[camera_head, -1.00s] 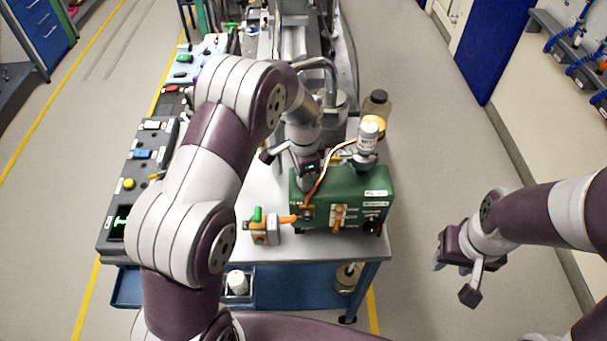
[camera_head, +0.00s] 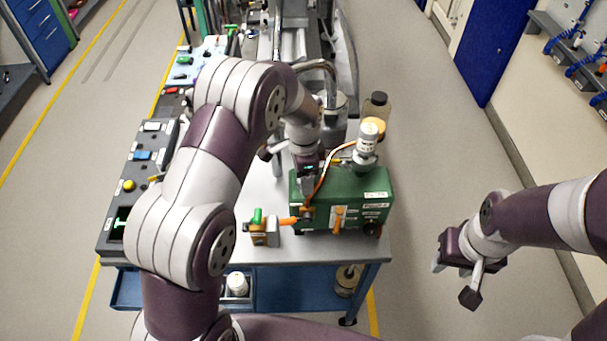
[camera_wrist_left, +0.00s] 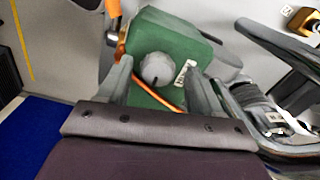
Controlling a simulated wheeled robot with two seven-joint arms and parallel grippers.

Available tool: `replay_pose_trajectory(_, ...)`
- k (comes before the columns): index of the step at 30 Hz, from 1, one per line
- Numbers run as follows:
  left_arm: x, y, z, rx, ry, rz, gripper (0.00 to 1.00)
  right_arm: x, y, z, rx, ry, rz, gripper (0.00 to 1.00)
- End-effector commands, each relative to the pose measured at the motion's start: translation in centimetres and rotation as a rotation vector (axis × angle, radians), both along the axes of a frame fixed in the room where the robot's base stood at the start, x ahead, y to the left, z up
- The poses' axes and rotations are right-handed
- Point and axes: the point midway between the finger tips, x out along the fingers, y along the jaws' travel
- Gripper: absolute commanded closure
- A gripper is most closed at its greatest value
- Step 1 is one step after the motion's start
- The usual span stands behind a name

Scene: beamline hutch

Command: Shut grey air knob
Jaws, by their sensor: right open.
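The grey knob (camera_wrist_left: 157,70) is round with a dark mark line, on the face of the green box (camera_wrist_left: 175,35) in the left wrist view. In the head view the green box (camera_head: 345,203) stands on the bench, and the knob is hidden there. My left gripper (camera_wrist_left: 160,76) is open, with one finger on each side of the knob and gaps visible. In the head view my left gripper (camera_head: 306,180) is at the box's back left, its fingertips mostly hidden. My right gripper (camera_head: 455,272) is open and empty, right of the bench over the floor.
An orange lever (camera_head: 339,218) is on the box's front. A small valve block with a green handle (camera_head: 259,226) sits at its left. Floor on the right is clear.

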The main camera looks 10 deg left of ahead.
Motion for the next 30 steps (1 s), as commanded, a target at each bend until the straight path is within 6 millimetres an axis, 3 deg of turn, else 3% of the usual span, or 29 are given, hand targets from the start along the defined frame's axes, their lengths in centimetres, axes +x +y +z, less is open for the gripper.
replay_pose_trajectory(8, -0.1, 0.0, 0.7, 0.0, 0.001, 0.0, 0.35, 0.0, 0.0, -0.6, 0.0, 0.0, 0.0, 0.57)
replay_pose_trajectory(15, 0.0, 0.0, 6.8, -0.001, -0.003, 0.0, 0.35, 0.0, 0.0, -2.6, 0.0, 0.0, 0.0, 0.57)
replay_pose_trajectory(16, -0.1, 0.0, 7.8, 0.0, -0.002, 0.0, 0.35, 0.0, 0.0, -2.5, 0.0, 0.001, 0.0, 0.57)
replay_pose_trajectory(18, -0.1, 0.0, 10.6, 0.0, 0.002, 0.0, 0.35, 0.0, 0.0, 0.1, 0.0, 0.0, 0.0, 0.57)
replay_pose_trajectory(21, -0.2, 0.0, 12.2, 0.0, 0.004, 0.0, 0.35, 0.0, 0.0, 1.4, 0.0, -0.001, 0.0, 0.57)
replay_pose_trajectory(30, -0.2, 0.0, 12.6, 0.0, 0.002, 0.0, 0.35, 0.0, 0.0, 1.7, 0.0, 0.0, 0.0, 0.57)
